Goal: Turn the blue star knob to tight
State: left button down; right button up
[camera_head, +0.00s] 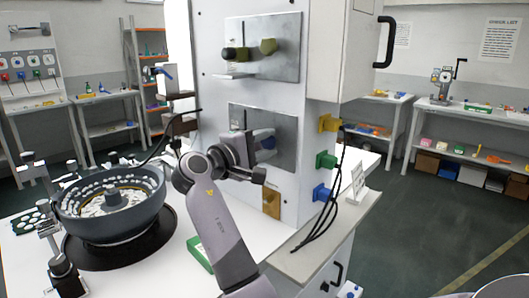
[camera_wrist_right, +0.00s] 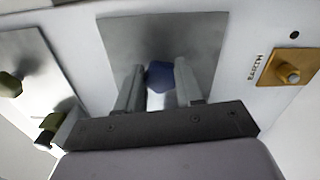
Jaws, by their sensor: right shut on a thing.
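The blue star knob (camera_wrist_right: 159,77) sits on a grey metal plate (camera_wrist_right: 190,32) on the white machine front. My right gripper (camera_head: 262,153) reaches to that plate. In the right wrist view its two fingers (camera_wrist_right: 160,90) stand on either side of the knob, shut on it. The knob's lower part and any tight marking are hidden or unreadable. My left gripper is not in view.
The upper metal plate (camera_head: 265,48) carries a black knob (camera_head: 229,54) and an olive knob (camera_head: 268,46). A round bowl feeder (camera_head: 110,208) stands on the table at left.

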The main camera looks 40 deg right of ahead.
jog(key=shift+f+m+b, duration=0.3)
jog(key=shift+m+b, duration=0.4)
jog(key=shift+m, duration=0.2)
jog(key=shift+m+b, duration=0.75)
jog(key=shift+m, duration=0.25)
jog(key=shift+m+b, duration=0.65)
jog(key=shift+m, duration=0.15)
jog(key=shift+m+b, duration=0.9)
jog(key=shift+m, duration=0.6)
jog(key=shift+b, duration=0.3)
jog(key=o, duration=1)
jog(key=shift+r, duration=0.1)
jog(key=shift+o, duration=0.2)
jog(key=shift+a, duration=0.15)
